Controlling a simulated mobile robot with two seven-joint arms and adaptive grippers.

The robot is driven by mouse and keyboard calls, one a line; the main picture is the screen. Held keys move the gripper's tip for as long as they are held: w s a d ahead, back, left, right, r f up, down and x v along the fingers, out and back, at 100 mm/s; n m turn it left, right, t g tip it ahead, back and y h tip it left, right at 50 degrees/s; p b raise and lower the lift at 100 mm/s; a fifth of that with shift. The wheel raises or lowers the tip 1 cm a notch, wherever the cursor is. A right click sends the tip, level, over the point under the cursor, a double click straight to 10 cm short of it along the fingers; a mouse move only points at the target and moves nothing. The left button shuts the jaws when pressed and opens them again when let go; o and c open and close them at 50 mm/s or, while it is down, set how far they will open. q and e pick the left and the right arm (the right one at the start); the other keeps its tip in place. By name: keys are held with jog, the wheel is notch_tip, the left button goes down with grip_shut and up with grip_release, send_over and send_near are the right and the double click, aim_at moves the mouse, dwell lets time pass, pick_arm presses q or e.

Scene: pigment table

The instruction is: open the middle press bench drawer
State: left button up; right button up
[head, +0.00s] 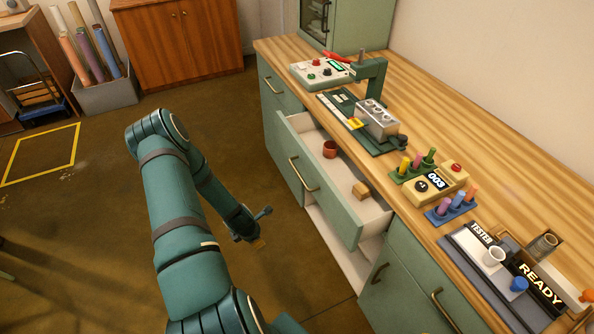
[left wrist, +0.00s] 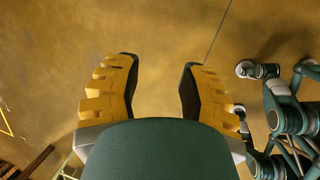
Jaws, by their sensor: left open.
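The middle press bench drawer (head: 348,212) is pulled well out from the green bench, under the press (head: 372,115). Its brass handle (head: 303,173) is on the front panel. A reddish-brown cup (head: 330,149) and a small wooden block (head: 361,191) are inside it. My left gripper (head: 256,241) is in front of the drawer, to the left of its front panel and apart from the handle. In the left wrist view its yellow-padded fingers (left wrist: 160,75) are spread with only floor between them. My right gripper is not in view.
The wooden bench top (head: 440,135) carries a control box (head: 320,72), pigment tube racks (head: 412,167) and a tester tray (head: 478,250). Closed cabinet fronts (head: 400,285) flank the drawer. A bin of rolls (head: 105,95) stands at the back left.

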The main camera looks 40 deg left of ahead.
pick_arm(q)
jog(key=d+r+n+h+p, duration=0.1)
jog(key=d+r+n+h, duration=0.1)
jog(key=n+h, duration=0.35)
jog(key=n+t+h+p, duration=0.2)
jog(key=n+t, duration=0.9)
jog(key=n, duration=0.1)
send_near(297, 171)
jog(key=shift+m, duration=0.25)
jog(key=x, duration=0.3)
jog(key=b+x, duration=0.1)
jog(key=x, duration=0.2)
jog(key=b+x, duration=0.1)
jog(key=x, duration=0.3)
jog(key=shift+f, duration=0.3)
grip_shut()
